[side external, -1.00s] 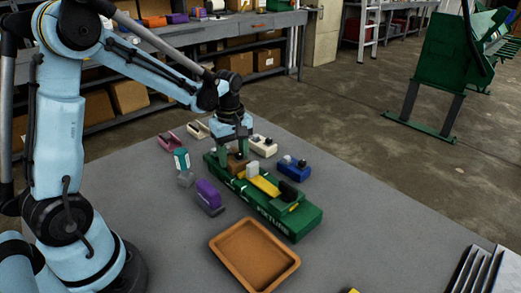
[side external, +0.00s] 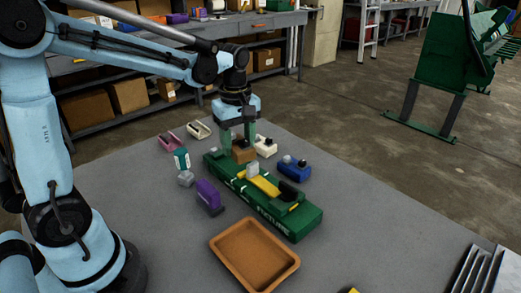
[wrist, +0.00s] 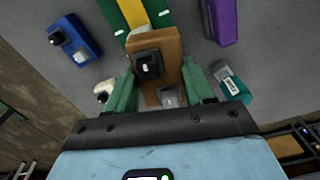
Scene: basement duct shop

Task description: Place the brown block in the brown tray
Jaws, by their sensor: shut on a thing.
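The brown block (side external: 243,155) is between the green fingers of my gripper (side external: 238,139), which is shut on it. It is held over the far end of the green fixture (side external: 300,220). In the wrist view the brown block (wrist: 172,46) has a black knob and a small grey part on it, with the fingers of my gripper (wrist: 165,88) at its sides. The brown tray (side external: 255,257) lies empty on the grey table, nearer the camera than the fixture.
A purple block (side external: 208,196), a teal and white block (side external: 181,159) and a grey piece (side external: 186,179) stand left of the fixture. A blue block (side external: 294,169) and a cream block (side external: 265,147) are to its right. A yellow strip (side external: 264,186) lies on the fixture. Grey metal fins (side external: 478,275) stand front right.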

